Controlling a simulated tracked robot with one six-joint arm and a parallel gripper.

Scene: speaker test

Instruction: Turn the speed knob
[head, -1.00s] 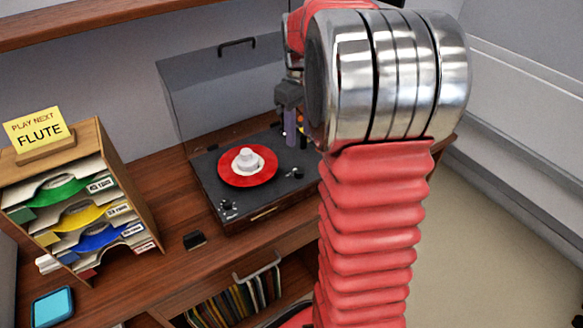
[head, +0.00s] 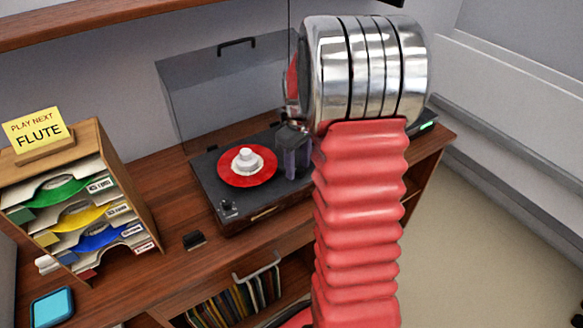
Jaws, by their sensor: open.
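The record player (head: 262,200) stands on the wooden desk with its clear lid (head: 222,95) raised. A red record (head: 235,177) with a white centre piece (head: 247,160) lies on it. A small dark knob (head: 228,208) shows at its front left corner; its label is too small to read, so I cannot tell whether it is the speed knob. My gripper (head: 293,172) is open, pointing down over the player's right side, beside the record. I cannot tell whether it touches anything. My arm covers the area to its right.
A wooden sorter (head: 128,185) with coloured sleeves and a yellow "PLAY NEXT FLUTE" sign (head: 36,127) stands at the left. A small black block (head: 194,240) and a blue-screened device (head: 52,306) lie on the desk. A device with a green light (head: 427,126) sits at the right.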

